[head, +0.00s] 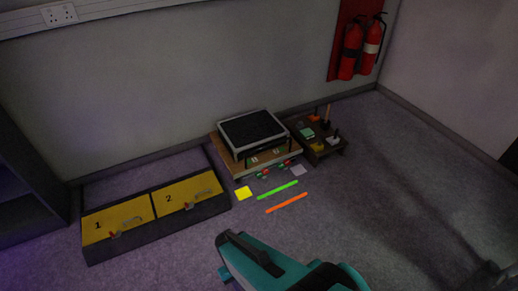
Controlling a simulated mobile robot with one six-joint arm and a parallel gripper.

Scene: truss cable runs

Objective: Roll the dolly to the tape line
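A low wooden platform (224,158), which looks like the dolly, stands against the back wall near the middle of the head view. It carries a black-topped, pale-rimmed case (252,131). Small red and green parts show at its front edge; its wheels are not clear. A green tape strip (278,190) and an orange tape strip (287,203) lie on the floor in front of it. I cannot tell which is the tape line. My gripper (226,256) is at the bottom, apart from the platform and strips. Its finger opening is not clear.
A dark tray with yellow panels 1 (106,220) and 2 (184,196) lies left. A low dark stand (328,153) with small items is right of the platform. Carpet at right is clear.

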